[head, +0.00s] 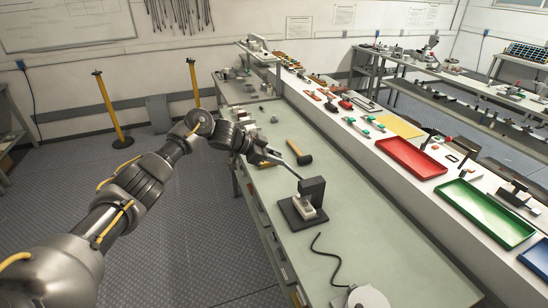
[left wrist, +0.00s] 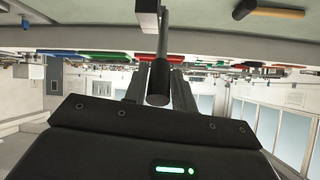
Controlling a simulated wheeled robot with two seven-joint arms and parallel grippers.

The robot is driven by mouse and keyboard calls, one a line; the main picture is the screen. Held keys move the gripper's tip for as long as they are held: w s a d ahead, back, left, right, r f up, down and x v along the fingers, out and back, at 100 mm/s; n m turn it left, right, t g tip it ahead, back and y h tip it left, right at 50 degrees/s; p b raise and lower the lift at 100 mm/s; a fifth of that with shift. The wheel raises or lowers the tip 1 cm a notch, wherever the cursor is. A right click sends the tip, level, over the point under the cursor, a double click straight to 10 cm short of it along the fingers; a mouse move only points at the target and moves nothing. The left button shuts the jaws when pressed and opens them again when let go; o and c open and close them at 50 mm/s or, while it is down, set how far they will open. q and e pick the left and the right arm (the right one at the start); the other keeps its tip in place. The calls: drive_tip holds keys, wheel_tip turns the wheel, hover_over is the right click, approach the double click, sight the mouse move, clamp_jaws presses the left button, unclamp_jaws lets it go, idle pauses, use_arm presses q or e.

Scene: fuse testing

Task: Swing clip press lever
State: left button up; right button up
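The clip press (head: 312,190) stands upright on its dark base on the green-grey bench, with a pale block at its front. Its lever (head: 287,169) slants up and left from the press top to my left gripper (head: 268,155). In the left wrist view, the lever's dark round handle (left wrist: 160,82) lies between the two fingers of my left gripper (left wrist: 160,88). The fingers look closed against the handle's sides. The exact contact is partly hidden by the handle. My right gripper is not in view.
A hammer (head: 304,158) lies on the bench behind the press. A black cable (head: 328,262) and a round white device (head: 362,298) are nearer the front. Red (head: 411,158) and green (head: 480,216) trays sit on the raised shelf at right. Bench right of the press is clear.

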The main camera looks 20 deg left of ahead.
use_arm(q)
drive_tip(key=o, duration=0.3)
drive_tip(key=shift+d, duration=0.15)
drive_tip(key=shift+s+a+r+b, duration=0.2)
drive_tip(key=shift+a+b, duration=0.1)
drive_tip(key=shift+a, duration=0.15)
drive_tip(key=b+v, duration=0.3)
drive_tip(key=v, duration=0.7)
drive_tip(key=shift+d, duration=0.1)
